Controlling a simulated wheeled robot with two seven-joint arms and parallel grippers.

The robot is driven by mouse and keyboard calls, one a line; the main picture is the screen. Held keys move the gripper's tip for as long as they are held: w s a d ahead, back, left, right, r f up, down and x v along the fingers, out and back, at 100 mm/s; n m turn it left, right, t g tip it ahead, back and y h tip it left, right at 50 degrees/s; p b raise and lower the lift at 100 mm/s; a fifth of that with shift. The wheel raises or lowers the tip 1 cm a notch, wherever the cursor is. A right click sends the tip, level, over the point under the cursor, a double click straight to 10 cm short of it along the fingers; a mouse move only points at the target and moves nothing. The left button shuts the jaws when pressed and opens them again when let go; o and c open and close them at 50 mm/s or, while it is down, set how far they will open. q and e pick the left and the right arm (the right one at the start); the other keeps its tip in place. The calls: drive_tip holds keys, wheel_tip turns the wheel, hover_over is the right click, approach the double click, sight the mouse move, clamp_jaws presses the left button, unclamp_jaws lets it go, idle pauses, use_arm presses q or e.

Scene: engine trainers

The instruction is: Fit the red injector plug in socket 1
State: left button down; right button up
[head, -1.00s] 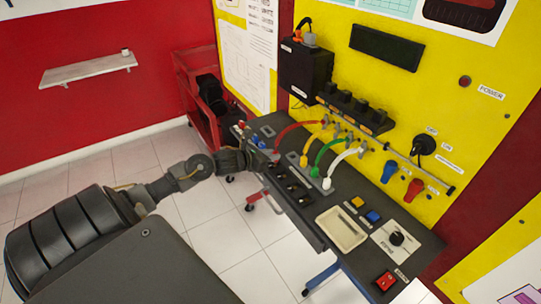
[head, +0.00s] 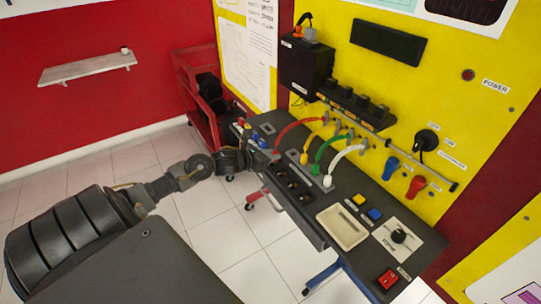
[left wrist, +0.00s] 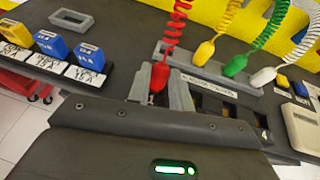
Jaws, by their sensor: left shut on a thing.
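The red injector plug (left wrist: 159,78), on a coiled red cable (left wrist: 176,28), is held between the fingers of my left gripper (left wrist: 160,88). In the head view my left gripper (head: 266,156) is over the left part of the dark bench, at the lower end of the red cable (head: 294,126). A row of dark sockets (head: 292,184) lies in the bench to the right of the gripper, and some show in the left wrist view (left wrist: 217,103). The gripper hides the left end of this row, so I cannot tell whether the plug touches socket 1.
Yellow (left wrist: 206,52), green (left wrist: 236,64) and white (left wrist: 263,76) plugs stand in a grey holder (left wrist: 190,64) behind the sockets. Several coloured blocks (left wrist: 52,43) stand at the left. A beige tray (head: 342,228) lies at the right of the sockets.

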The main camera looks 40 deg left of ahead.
use_arm(q)
drive_tip(key=shift+f, duration=0.1)
drive_tip(key=c, duration=1.5)
unclamp_jaws()
drive_tip(key=shift+s, duration=0.1)
drive_tip(key=shift+r+p+v, duration=0.2)
drive_tip(key=shift+p+v, duration=0.4)
drive_tip(key=shift+v, duration=0.6)
drive_tip(key=shift+r+p+v, duration=0.25)
drive_tip(key=shift+p+v, duration=0.3)
drive_tip(key=shift+v, duration=0.65)
drive_tip(key=shift+w, duration=0.25)
wheel_tip(320, 180, up, 4)
drive_tip(key=shift+f+p, duration=0.1)
drive_tip(key=shift+p, duration=1)
